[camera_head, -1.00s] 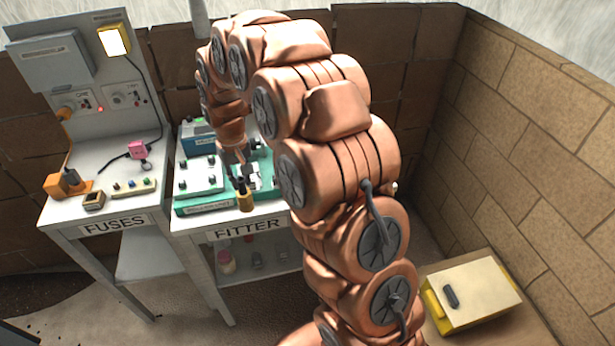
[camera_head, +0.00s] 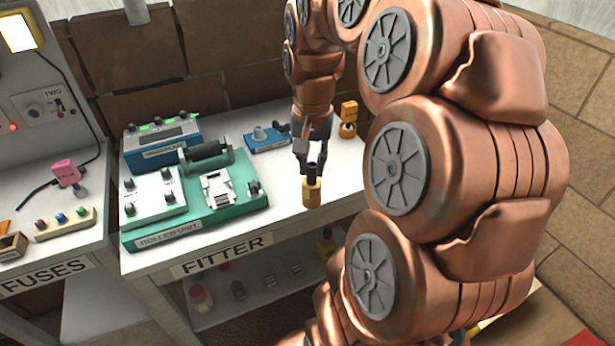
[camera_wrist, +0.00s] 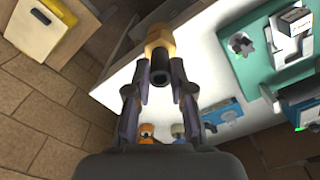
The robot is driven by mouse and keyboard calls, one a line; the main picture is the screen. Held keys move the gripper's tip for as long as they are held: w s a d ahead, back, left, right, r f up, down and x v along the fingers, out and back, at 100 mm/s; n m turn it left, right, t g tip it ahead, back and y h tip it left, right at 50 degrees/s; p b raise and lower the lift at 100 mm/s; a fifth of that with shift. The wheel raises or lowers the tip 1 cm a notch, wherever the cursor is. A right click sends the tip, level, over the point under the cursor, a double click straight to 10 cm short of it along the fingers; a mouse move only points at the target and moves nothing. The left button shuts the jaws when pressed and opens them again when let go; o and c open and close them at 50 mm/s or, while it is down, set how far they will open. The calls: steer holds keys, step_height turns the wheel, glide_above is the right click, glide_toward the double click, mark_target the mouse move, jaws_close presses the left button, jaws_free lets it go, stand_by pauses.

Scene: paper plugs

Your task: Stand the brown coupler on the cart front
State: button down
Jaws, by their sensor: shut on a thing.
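The brown coupler (camera_head: 312,192) has a tan-brown body with a dark collar. My gripper (camera_head: 311,160) is shut on it by its dark end and holds it roughly upright near the front right of the bench marked FITTER. In the wrist view the coupler (camera_wrist: 158,40) sits between the fingertips of my gripper (camera_wrist: 161,75), with its dark end toward the camera. I cannot tell its exact height over the bench. No cart can be made out for certain.
A green unit (camera_head: 258,202) with a black roller stands left of my gripper. A blue box (camera_head: 270,146) and an orange item (camera_head: 348,112) stand behind it. In the wrist view a cream and yellow box (camera_wrist: 38,27) shows at the upper left, beyond the bench edge.

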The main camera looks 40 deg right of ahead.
steer(key=shift+s+d+f, duration=0.1)
steer(key=shift+s+d, duration=0.05)
steer(key=shift+d, duration=0.15)
steer(key=w+d+f+p, duration=0.1)
steer(key=w+d+p, duration=0.3)
steer(key=w+d, duration=0.6)
steer(key=shift+d+f, duration=0.2)
steer(key=shift+d, duration=0.4)
steer(key=shift+w, duration=0.1)
steer(key=f+p, duration=0.2)
steer(key=f, duration=0.1)
steer(key=shift+w+d+f, duration=0.15)
steer(key=shift+d+f, duration=0.05)
steer(key=shift+f, duration=0.2)
steer(key=shift+f, duration=0.15)
steer(key=c, duration=1)
jaws_free()
